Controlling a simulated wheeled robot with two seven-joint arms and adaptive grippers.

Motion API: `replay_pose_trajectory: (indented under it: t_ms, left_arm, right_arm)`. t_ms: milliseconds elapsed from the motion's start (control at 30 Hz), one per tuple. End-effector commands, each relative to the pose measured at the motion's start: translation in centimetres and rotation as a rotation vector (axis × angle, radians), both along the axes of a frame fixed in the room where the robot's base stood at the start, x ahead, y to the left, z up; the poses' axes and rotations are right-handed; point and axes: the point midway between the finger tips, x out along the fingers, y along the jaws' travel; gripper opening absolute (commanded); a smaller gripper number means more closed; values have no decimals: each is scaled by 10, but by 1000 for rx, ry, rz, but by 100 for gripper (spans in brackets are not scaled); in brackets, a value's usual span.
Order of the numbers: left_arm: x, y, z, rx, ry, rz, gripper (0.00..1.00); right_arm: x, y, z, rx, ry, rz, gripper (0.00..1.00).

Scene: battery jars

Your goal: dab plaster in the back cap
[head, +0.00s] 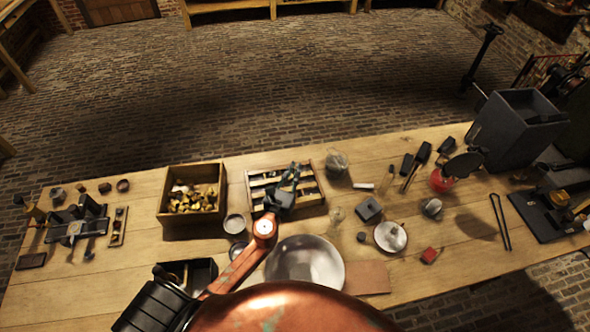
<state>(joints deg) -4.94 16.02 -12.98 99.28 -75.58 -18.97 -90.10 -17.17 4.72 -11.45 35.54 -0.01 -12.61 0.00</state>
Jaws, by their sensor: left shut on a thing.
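My left gripper (285,196) is over the wooden compartment rack (316,207) in the middle of the table. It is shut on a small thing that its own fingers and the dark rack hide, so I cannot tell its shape. A white saucer (383,245) with a small grey lump on it, perhaps plaster, stands right of the rack. A large shiny metal bowl (305,262) stands in front of the rack. I cannot make out with certainty which small round piece is the back cap. My right gripper is not in view.
A wooden box (191,230) of brass pieces stands left of the rack, with round tins (235,224) beside it.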

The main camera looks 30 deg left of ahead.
Motion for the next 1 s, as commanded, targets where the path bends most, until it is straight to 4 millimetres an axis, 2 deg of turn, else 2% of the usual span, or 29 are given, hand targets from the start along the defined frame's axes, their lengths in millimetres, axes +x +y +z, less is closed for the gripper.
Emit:
replay_pose_trajectory:
  t_ms: [1000]
  left_arm:
    - [0, 0, -6, 0, 0, 0, 0]
  right_arm:
    - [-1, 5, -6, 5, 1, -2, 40]
